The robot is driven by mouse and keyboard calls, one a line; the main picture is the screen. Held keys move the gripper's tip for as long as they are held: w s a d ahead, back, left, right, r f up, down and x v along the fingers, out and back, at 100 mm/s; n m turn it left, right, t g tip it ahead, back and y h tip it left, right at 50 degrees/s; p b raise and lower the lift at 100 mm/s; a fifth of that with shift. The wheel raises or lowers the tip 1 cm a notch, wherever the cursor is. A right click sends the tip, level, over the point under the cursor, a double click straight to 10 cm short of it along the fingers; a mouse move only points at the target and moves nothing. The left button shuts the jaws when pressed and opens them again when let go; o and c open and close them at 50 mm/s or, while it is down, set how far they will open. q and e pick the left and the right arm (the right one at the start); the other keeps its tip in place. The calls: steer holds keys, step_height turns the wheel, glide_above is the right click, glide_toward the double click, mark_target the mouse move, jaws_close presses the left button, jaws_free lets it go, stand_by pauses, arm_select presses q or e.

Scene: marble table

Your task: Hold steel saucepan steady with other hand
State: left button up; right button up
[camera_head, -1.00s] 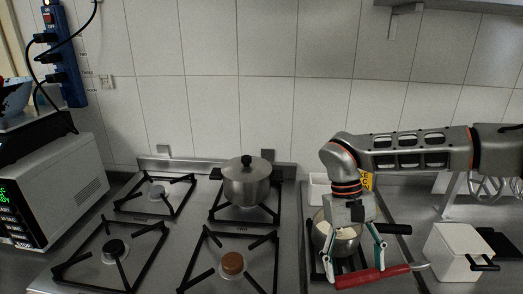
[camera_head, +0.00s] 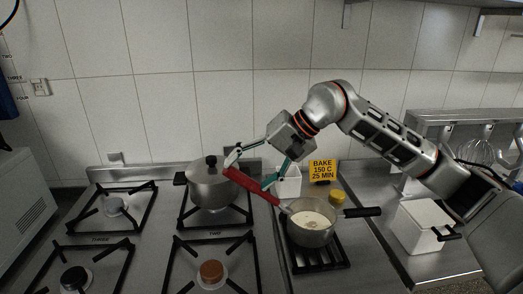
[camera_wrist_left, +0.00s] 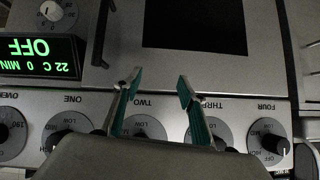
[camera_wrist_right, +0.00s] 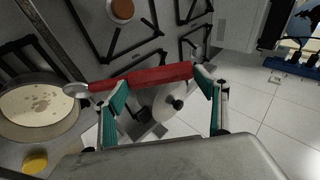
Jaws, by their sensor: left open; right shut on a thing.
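A steel saucepan (camera_head: 314,234) with a black side handle holds a pale, creamy content and stands on the grate at the right of the hob. It also shows at the left of the right wrist view (camera_wrist_right: 38,135). My right gripper (camera_head: 250,172) is up and left of the saucepan, shut on a red-handled tool (camera_head: 250,186). The tool's grey metal end reaches toward the saucepan's rim; I cannot tell if it touches. My left gripper (camera_wrist_left: 158,80) is open and empty before the oven's control panel (camera_wrist_left: 80,105), away from the saucepan and outside the head view.
A lidded steel pot (camera_head: 212,190) stands on the back burner, close to the right gripper. A sign (camera_head: 322,170), a yellow-topped item (camera_head: 337,196) and a white container (camera_head: 288,183) are behind the saucepan. A white box (camera_head: 415,228) is at right. The left burners are empty.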

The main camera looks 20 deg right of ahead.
arm_select(q)
steer(key=shift+w+a+r, duration=0.1)
steer(key=shift+w+r, duration=0.1)
steer(key=shift+w, duration=0.25)
arm_select(e)
steer(key=w+d+r+m+t, duration=0.1)
steer(key=w+d+r+t, duration=0.1)
steer(key=d+r, duration=0.1)
steer(key=shift+w+d+r, duration=0.2)
steer(key=shift+d+r, duration=0.15)
steer(key=shift+r, duration=0.25)
